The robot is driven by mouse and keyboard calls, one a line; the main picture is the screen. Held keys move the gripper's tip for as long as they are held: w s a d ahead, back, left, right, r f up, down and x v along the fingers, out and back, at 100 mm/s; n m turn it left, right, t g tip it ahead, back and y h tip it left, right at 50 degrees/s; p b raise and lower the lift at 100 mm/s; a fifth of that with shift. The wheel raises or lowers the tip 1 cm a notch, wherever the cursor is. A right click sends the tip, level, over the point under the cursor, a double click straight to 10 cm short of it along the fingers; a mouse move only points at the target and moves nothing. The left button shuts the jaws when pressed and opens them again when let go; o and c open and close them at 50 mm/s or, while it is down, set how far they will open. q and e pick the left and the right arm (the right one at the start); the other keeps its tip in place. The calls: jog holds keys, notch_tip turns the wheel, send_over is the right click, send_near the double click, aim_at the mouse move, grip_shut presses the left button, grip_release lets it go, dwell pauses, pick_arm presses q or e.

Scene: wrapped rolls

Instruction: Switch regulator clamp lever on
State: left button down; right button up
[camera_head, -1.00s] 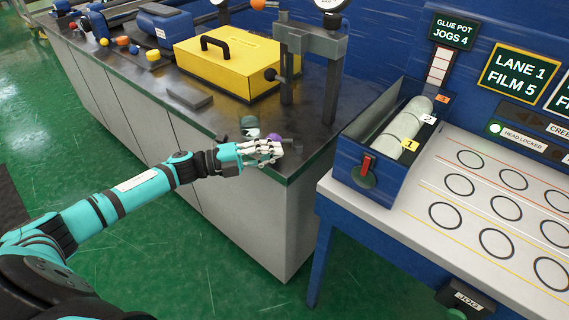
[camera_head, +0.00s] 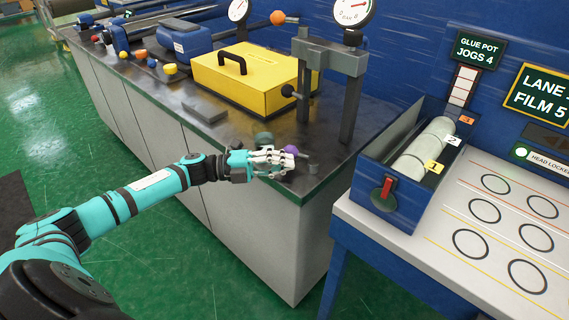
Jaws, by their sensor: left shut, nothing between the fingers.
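My left gripper (camera_head: 284,160), a white-fingered hand on a teal arm, is shut and empty at the front edge of the dark bench top (camera_head: 215,129). A purple knob (camera_head: 291,149) shows just behind its fingers, with a grey-green round part (camera_head: 263,138) to the left and a short dark piece to the right. The fingers hide part of these, and I cannot tell whether they touch. No label marks the regulator clamp lever. Two dial gauges (camera_head: 352,12) (camera_head: 238,9) and an orange ball knob (camera_head: 278,17) are at the back. My right gripper is not in view.
A yellow case (camera_head: 240,87) and a grey post frame (camera_head: 330,62) stand behind the hand. A flat grey block (camera_head: 205,112) lies to the left. A blue box with a red lever (camera_head: 387,187) sits on the white table (camera_head: 405,238) at right. Green floor is clear in front.

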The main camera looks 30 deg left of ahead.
pick_arm(q)
jog(key=shift+w+a, duration=0.1)
jog(key=shift+a, duration=0.2)
jog(key=shift+a, duration=0.25)
jog(key=v, duration=1.1)
jog(key=shift+s, duration=0.4)
jog(key=shift+f, duration=0.2)
jog(key=s+a+f+n+t+y+p, duration=0.1)
jog(key=a+f+n+t+y, duration=0.15)
jog(key=f+n+y, duration=0.75)
jog(key=s+a+f+n+t+y+p, duration=0.1)
jog(key=a+f+n+t+y+p, duration=0.3)
jog(key=f, duration=1.2)
jog(key=s+d+f+n+g+y+b, duration=0.1)
jog(key=s+d+f+n+g, duration=0.15)
jog(key=s+f, duration=0.4)
jog(key=s+d+f+n+g, duration=0.2)
jog(key=s+f+n+g, duration=0.2)
jog(key=f, duration=0.5)
jog(key=s+d+f+n+g, duration=0.1)
jog(key=s+d+f+g, duration=0.2)
jog(key=s+d, duration=0.3)
jog(key=s+d+f+n+g+p, duration=0.1)
jog(key=s+d+f, duration=0.4)
jog(key=s, duration=0.7)
jog(key=s+d+f+n+g, duration=0.3)
jog(key=s+d+f+g, duration=0.2)
jog(key=s+d, duration=0.2)
jog(key=shift+s+p, duration=0.35)
jog(key=shift+s, duration=0.85)
